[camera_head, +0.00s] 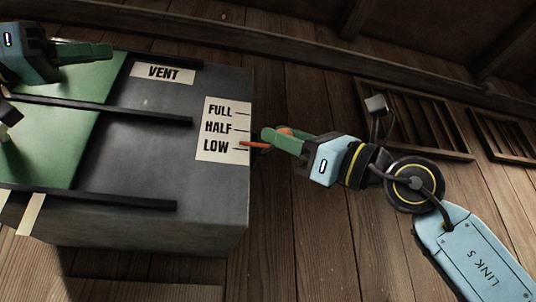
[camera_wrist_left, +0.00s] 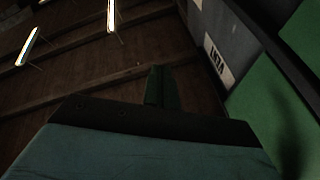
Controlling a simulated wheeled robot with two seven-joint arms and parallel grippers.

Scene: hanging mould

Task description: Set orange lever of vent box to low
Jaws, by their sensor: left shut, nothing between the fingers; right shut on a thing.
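The grey vent box (camera_head: 160,140) hangs on the left of the head view. Its white scale (camera_head: 223,128) reads FULL, HALF and LOW from top to bottom. The orange lever (camera_head: 256,145) sticks out at the box's right edge, its pointer end level with about the LOW mark. My right gripper (camera_head: 275,139) is shut on the lever, from the right; its fingers hide part of it. My left gripper (camera_head: 105,52) is shut and empty in front of the box's upper left. Its closed fingers (camera_wrist_left: 158,88) also show in the left wrist view.
A green panel (camera_head: 60,135) and dark horizontal rails (camera_head: 120,203) cover the box's left front. A VENT label (camera_head: 163,73) is at its top. Slatted vents (camera_head: 415,120) are in the plank wall at right. Free space lies below my right gripper.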

